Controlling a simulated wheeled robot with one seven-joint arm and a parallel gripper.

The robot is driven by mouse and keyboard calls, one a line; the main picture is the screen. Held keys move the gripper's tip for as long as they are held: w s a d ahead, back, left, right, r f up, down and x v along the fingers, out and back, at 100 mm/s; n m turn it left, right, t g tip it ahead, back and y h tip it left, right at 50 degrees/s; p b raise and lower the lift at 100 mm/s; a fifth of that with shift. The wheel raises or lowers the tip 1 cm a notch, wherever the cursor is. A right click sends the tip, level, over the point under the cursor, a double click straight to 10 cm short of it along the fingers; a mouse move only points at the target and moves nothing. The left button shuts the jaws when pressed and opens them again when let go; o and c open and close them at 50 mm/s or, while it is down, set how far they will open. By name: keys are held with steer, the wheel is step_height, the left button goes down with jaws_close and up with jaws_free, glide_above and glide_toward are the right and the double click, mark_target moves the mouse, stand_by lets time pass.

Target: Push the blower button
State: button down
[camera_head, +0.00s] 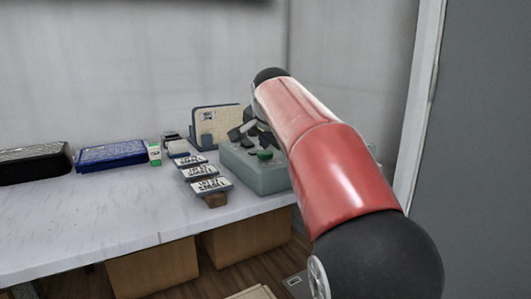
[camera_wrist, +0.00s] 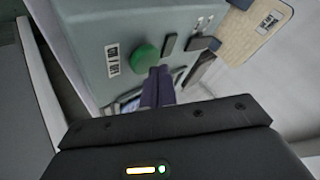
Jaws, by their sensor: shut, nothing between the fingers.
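A grey-green control box (camera_head: 250,179) stands at the right end of the table. It fills much of the wrist view (camera_wrist: 95,30). A round green button (camera_wrist: 145,57) rises from its top face; it also shows in the head view (camera_head: 265,154). A small black-and-white label (camera_wrist: 112,61) sits beside it. Dark switches (camera_wrist: 168,43) lie on the other side. I cannot tell which control is marked as the blower. My gripper (camera_wrist: 159,74) is shut and empty, its dark fingertips over the panel just beside the green button. I cannot tell whether they touch the panel.
A beige board (camera_head: 216,128) stands behind the box. Several dark blocks with white labels (camera_head: 201,171) lie left of it. A blue case (camera_head: 111,155) and a black case (camera_head: 34,163) sit further left. The table front (camera_head: 100,225) is clear. A wall is close behind.

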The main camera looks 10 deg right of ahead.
mark_target(265, 154)
steer(key=shift+f+b, duration=0.3)
steer(key=shift+f, duration=0.15)
stand_by(0.4)
steer(key=shift+r+p, duration=1)
step_height(265, 154, up, 4)
steer(key=p, duration=0.4)
steer(key=shift+r, duration=0.95)
